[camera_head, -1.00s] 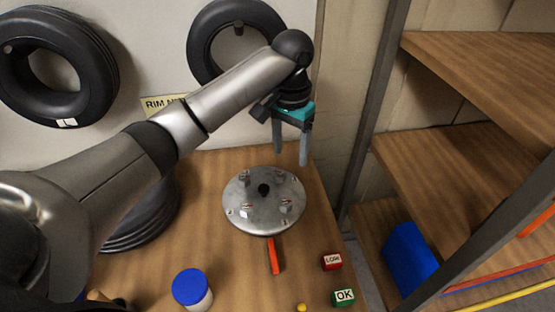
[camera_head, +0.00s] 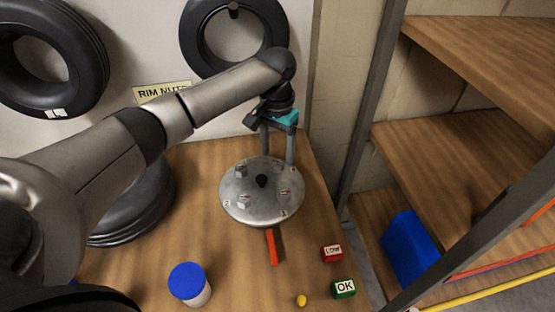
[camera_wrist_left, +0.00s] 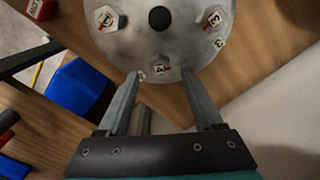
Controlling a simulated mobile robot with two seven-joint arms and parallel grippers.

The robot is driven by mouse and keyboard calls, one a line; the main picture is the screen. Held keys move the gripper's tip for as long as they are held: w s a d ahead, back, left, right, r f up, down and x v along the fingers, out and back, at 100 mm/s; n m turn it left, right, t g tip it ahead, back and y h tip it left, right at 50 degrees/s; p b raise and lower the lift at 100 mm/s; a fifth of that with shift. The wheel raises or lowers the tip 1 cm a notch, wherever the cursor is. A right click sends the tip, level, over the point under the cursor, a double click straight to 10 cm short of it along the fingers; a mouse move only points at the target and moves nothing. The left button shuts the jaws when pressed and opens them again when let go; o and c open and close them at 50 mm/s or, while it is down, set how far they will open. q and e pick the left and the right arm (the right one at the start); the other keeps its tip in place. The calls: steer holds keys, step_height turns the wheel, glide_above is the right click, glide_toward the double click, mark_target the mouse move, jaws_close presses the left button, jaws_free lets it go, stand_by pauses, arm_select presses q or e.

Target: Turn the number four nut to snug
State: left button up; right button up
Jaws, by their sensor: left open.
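The round metal hub plate (camera_head: 262,212) lies on the wooden bench, with several numbered hex nuts around a black centre knob. In the left wrist view a nut (camera_wrist_left: 105,18) with a red mark sits at left; its digit may be a 4, but I cannot read it surely. Another nut (camera_wrist_left: 213,17), marked 3, is at right. My left gripper (camera_head: 278,156) is open and empty, pointing down at the plate's far edge. In the wrist view its fingertips (camera_wrist_left: 162,72) overlap the rim between these nuts, around neither. My right gripper is out of view.
An orange-handled tool (camera_head: 272,247) lies in front of the plate. A red LOW block (camera_head: 332,253), a green OK block (camera_head: 344,288) and a blue-lidded jar (camera_head: 190,284) stand nearby. A tire (camera_head: 132,205) is at left; shelves (camera_head: 460,160) rise at right.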

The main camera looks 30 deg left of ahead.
mark_target(277, 163)
arm_select(q)
steer(key=shift+f, duration=1.6)
jaws_close()
